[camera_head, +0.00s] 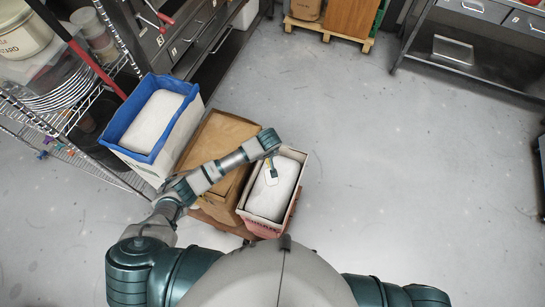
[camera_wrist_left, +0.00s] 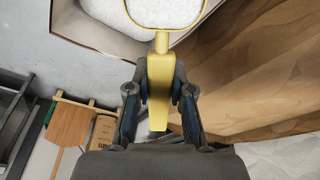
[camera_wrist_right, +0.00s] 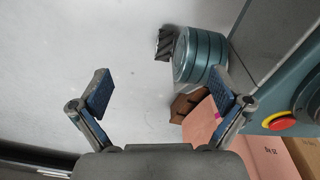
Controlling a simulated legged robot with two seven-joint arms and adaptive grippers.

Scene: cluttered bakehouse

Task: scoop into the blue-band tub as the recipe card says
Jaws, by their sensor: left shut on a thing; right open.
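The blue-band tub (camera_head: 115,135) stands at the left in the head view, with white material (camera_head: 155,120) inside. A second tub (camera_head: 297,155), pale above and reddish at its base, stands at the right and also holds white material (camera_head: 272,192). My left gripper (camera_head: 271,160) is over this second tub. In the left wrist view it (camera_wrist_left: 160,88) is shut on the yellow handle of a scoop (camera_wrist_left: 163,42). White shows within the scoop's rim; I cannot tell whether it is a load or the tub's contents. My right gripper (camera_wrist_right: 160,90) is open and empty. No recipe card is seen.
A wire shelf (camera_head: 75,115) with pots and stacked plates stands at the left. A steel table (camera_head: 470,45) is at the upper right, and a pallet (camera_head: 330,32) at the back.

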